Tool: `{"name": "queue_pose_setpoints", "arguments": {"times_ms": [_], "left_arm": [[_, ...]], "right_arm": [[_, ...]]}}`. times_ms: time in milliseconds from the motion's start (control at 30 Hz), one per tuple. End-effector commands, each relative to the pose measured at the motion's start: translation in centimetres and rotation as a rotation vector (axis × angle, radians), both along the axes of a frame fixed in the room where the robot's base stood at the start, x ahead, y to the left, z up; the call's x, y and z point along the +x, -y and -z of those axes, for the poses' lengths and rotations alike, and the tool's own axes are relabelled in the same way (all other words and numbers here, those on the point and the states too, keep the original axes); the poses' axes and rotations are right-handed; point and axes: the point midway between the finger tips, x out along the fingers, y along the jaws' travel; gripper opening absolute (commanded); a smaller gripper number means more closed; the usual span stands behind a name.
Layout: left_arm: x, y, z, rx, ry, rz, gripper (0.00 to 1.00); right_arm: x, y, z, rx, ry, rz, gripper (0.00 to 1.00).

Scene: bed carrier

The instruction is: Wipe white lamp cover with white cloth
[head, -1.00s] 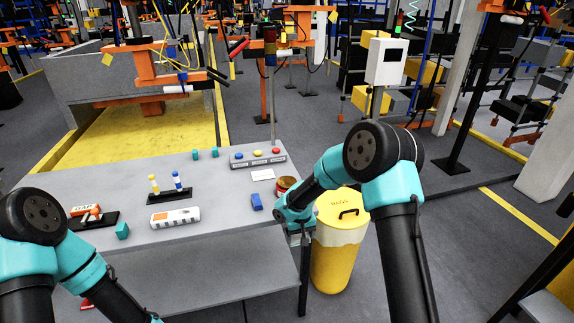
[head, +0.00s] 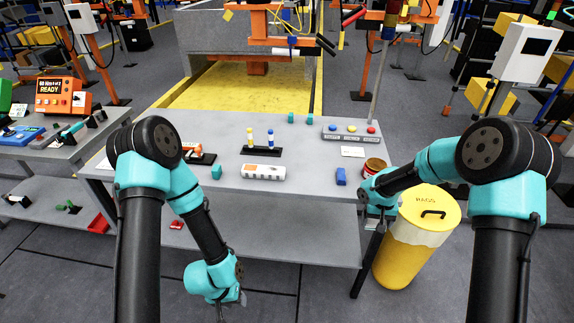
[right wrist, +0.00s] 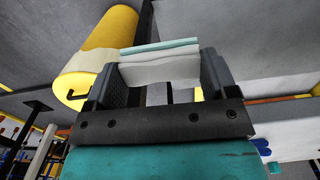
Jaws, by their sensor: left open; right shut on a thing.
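My right gripper (right wrist: 160,78) is shut on the white cloth (right wrist: 160,68), a folded pad with a pale teal layer along its top edge in the right wrist view. In the head view the right gripper (head: 376,222) is by the table's right edge, beside the yellow bin; the cloth is hard to make out there. My left gripper (head: 228,303) hangs low in front of the table, open, with nothing seen in it. I cannot pick out the white lamp cover with certainty; a small white cylinder (head: 286,52) sits on the orange machine at the back.
An orange READY display (head: 62,94) is at left.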

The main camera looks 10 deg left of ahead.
Motion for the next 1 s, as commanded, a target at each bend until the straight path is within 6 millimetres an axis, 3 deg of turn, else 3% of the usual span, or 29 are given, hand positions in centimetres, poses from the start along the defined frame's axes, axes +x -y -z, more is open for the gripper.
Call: {"name": "queue_pose_setpoints", "arguments": {"times_ms": [367,467,800,1000], "left_arm": [[0.0,0.0,0.0,0.0,0.0,0.0,0.43],[0.0,0.0,0.0,0.0,0.0,0.0,0.43],[0.0,0.0,0.0,0.0,0.0,0.0,0.43],[0.0,0.0,0.0,0.0,0.0,0.0,0.43]], "right_arm": [[0.0,0.1,0.4,-0.003,0.0,0.001,0.6],[-0.3,0.3,1.9,-0.011,-0.002,0.002,0.6],[-2.2,0.2,10.6,-0.008,-0.001,0.0,0.6],[-2.6,0.0,11.8,0.002,0.001,-0.001,0.6]]}}
